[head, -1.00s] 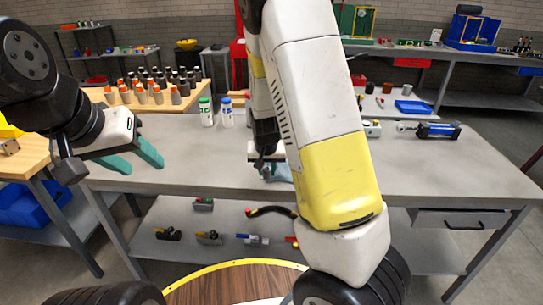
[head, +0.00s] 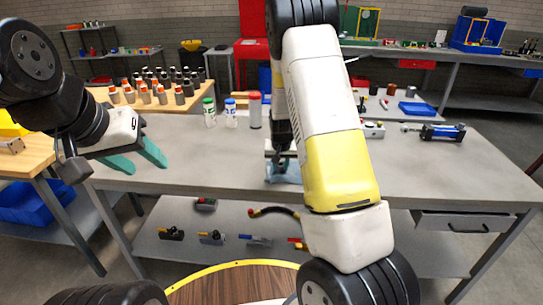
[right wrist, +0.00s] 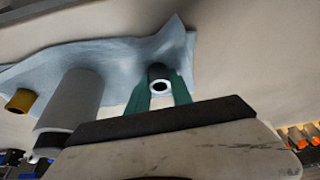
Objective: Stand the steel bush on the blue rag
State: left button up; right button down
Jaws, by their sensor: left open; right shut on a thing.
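The blue rag (head: 287,173) lies on the grey workbench, partly hidden by my right arm in the head view. It spreads pale and rumpled across the right wrist view (right wrist: 120,57). My right gripper (right wrist: 160,88) is shut on a small hollow ring, which I take as the steel bush (right wrist: 159,74). Its open end faces the wrist camera, and the rag is behind it. I cannot tell whether it touches the rag. In the head view my right gripper (head: 279,157) is low over the rag.
In the right wrist view a grey cylinder (right wrist: 75,100) and a brass-coloured bush (right wrist: 21,100) are left of the held bush. Capped bottles (head: 231,113) stand behind the gripper. The front of the workbench (head: 200,165) is clear.

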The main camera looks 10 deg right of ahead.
jog(key=shift+f, duration=0.15)
jog(key=shift+s+f, duration=0.25)
jog(key=shift+f, duration=0.35)
jog(key=c, duration=1.1)
grip_release()
jog(key=shift+s+f, duration=0.1)
jog(key=shift+c, duration=0.2)
jog(key=shift+r, duration=0.3)
jog(key=s+a+r+n+y, duration=0.1)
jog(key=s+a+r+y, duration=0.1)
jog(key=s+r, duration=0.9)
jog(key=s+a+r+y, duration=0.1)
jog(key=s+a+r, duration=0.1)
jog(key=s+r, duration=0.95)
jog(key=s+r+n+t, duration=0.1)
jog(key=s+r+n, duration=0.1)
jog(key=s+r, duration=0.5)
jog(key=s, duration=0.3)
jog(key=shift+a+r+t, duration=0.3)
jog(key=shift+a+t, duration=0.05)
jog(key=shift+t, duration=0.05)
